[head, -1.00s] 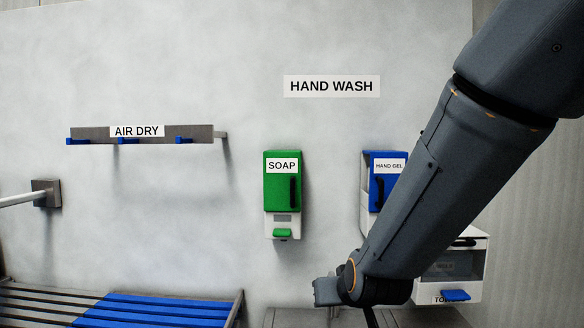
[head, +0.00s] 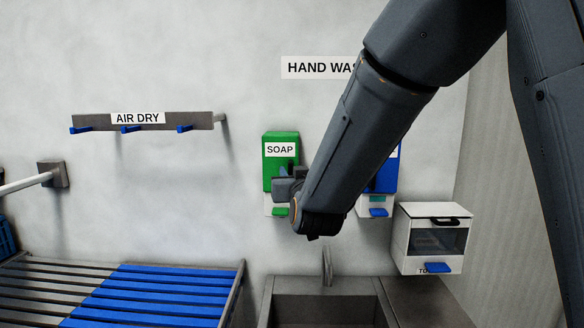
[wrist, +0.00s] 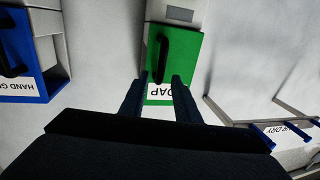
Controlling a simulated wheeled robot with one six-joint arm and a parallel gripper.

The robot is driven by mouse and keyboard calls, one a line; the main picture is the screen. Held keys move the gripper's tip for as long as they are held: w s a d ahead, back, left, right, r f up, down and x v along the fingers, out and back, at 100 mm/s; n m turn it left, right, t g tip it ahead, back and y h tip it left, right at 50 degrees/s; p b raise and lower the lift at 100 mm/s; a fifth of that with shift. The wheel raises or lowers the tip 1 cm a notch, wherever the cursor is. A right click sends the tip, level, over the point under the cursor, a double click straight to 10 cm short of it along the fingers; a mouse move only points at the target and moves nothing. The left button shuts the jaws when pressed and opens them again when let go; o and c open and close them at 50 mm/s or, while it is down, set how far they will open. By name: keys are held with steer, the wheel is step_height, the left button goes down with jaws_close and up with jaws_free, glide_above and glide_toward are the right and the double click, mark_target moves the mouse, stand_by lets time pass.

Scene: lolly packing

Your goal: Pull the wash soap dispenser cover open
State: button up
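The soap dispenser is on the wall with a green cover (head: 281,144) labelled SOAP; the cover looks shut. Its black handle (wrist: 160,54) shows upside down in the wrist view, in front of the green cover (wrist: 182,60). My gripper (wrist: 160,76) points at the dispenser, with two dark fingers apart and the SOAP label showing between them. The handle lies just beyond the fingertips in that picture; I cannot tell the gap in depth.
The blue hand gel dispenser (head: 384,178) is partly behind my arm. A white towel box (head: 433,212) hangs to its right. Below are a sink (head: 326,284) with a tap (head: 327,265) and, left, a slatted bench (head: 150,290). The air dry rail (head: 190,121) is on the wall at left.

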steer(key=shift+w+a, duration=0.15)
steer(key=shift+w, duration=0.85)
jaws_close()
steer(key=shift+w, duration=0.1)
